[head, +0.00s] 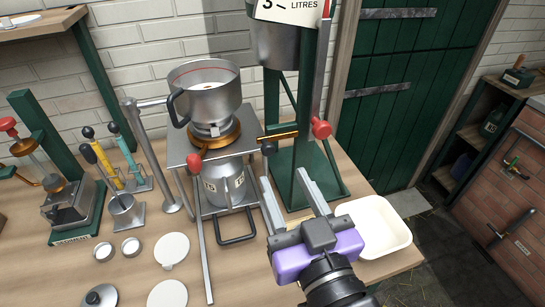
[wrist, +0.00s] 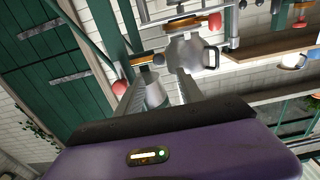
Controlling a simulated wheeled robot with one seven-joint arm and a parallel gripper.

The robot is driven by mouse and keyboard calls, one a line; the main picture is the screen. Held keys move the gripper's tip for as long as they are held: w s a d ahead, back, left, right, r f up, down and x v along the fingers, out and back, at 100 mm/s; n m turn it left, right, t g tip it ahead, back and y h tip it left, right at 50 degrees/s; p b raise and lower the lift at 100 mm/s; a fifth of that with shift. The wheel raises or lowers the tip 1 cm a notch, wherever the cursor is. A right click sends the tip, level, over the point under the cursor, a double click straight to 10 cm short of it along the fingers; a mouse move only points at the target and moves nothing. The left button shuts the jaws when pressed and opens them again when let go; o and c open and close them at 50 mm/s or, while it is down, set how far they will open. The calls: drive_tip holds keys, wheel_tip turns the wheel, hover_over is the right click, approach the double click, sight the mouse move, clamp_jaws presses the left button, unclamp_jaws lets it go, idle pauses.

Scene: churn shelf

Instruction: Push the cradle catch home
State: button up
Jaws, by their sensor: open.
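A brass bar with a dark knob (head: 283,136) lies between the metal stand and the green column; it may be the cradle catch, but I cannot tell for sure. The bar also shows in the wrist view (wrist: 143,58), which looks upside down. A silver pot (head: 208,100) with a dark handle sits above a brass ring (head: 215,137) on the stand; the pot also shows in the wrist view (wrist: 185,52). My gripper (head: 284,177) is open and empty, its fingers pointing toward the bar and apart from it. In the wrist view its fingers (wrist: 160,78) reach below the bar.
A red knob (head: 321,129) is on the green column, and another red knob (head: 195,161) is at the stand's left. A labelled jug (head: 224,184) stands under the pot. A cream tray (head: 374,227) sits right of my gripper. Bench tools and white discs (head: 172,248) fill the left.

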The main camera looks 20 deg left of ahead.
sight(269, 151)
drive_tip(key=x, duration=0.5)
drive_tip(key=p+x, duration=0.1)
drive_tip(key=x, duration=0.1)
drive_tip(key=shift+w+a+f, duration=0.2)
drive_tip(key=shift+w+f, duration=0.15)
clamp_jaws()
idle(1.2)
